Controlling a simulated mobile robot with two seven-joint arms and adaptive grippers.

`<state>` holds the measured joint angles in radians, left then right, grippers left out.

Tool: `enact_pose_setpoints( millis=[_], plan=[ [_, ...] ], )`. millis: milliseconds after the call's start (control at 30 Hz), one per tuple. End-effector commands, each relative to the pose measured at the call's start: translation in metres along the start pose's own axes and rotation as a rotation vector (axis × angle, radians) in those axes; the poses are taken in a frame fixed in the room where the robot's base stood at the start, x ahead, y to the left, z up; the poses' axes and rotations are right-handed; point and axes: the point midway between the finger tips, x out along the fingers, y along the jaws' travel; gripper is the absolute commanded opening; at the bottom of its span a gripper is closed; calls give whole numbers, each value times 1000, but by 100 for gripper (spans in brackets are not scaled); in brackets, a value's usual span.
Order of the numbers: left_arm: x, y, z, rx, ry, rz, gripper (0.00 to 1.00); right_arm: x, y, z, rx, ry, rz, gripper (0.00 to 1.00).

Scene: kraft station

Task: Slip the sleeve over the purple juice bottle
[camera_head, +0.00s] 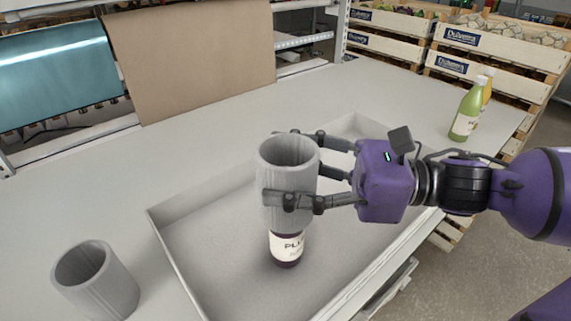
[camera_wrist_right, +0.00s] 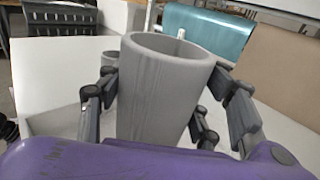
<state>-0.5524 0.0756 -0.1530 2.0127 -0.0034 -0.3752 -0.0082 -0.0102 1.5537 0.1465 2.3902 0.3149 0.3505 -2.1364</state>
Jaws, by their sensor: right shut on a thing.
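A grey sleeve (camera_head: 287,185), an open-topped tube, is held upright in my right gripper (camera_head: 290,170), whose fingers close on it from both sides. It also fills the middle of the right wrist view (camera_wrist_right: 160,95), between the fingers. The purple juice bottle (camera_head: 286,248) stands upright in the tray, directly below the sleeve. Only its lower part with a white label shows. Its upper part is hidden, and the sleeve appears to be around it. The bottle's base looks to be on the tray floor. My left gripper is in neither view.
A shallow grey tray (camera_head: 176,250) lies on the table. A second grey sleeve (camera_head: 97,282) stands at the front left. Green (camera_head: 467,112) and yellow (camera_head: 487,90) bottles stand at the table's right edge. Wooden crates (camera_head: 463,55) stand behind. The table's left middle is clear.

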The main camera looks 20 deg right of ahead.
Motion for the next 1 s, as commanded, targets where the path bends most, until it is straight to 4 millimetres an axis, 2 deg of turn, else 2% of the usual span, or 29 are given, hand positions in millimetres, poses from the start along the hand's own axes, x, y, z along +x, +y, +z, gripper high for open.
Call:
enact_pose_setpoints(
  millis=[300, 1000],
  plan=[
    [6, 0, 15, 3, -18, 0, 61, 0, 0, -25, 2, 0, 0, 51],
    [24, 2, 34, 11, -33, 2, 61, 0, 0, -74, 3, 0, 0, 51]
  ],
)
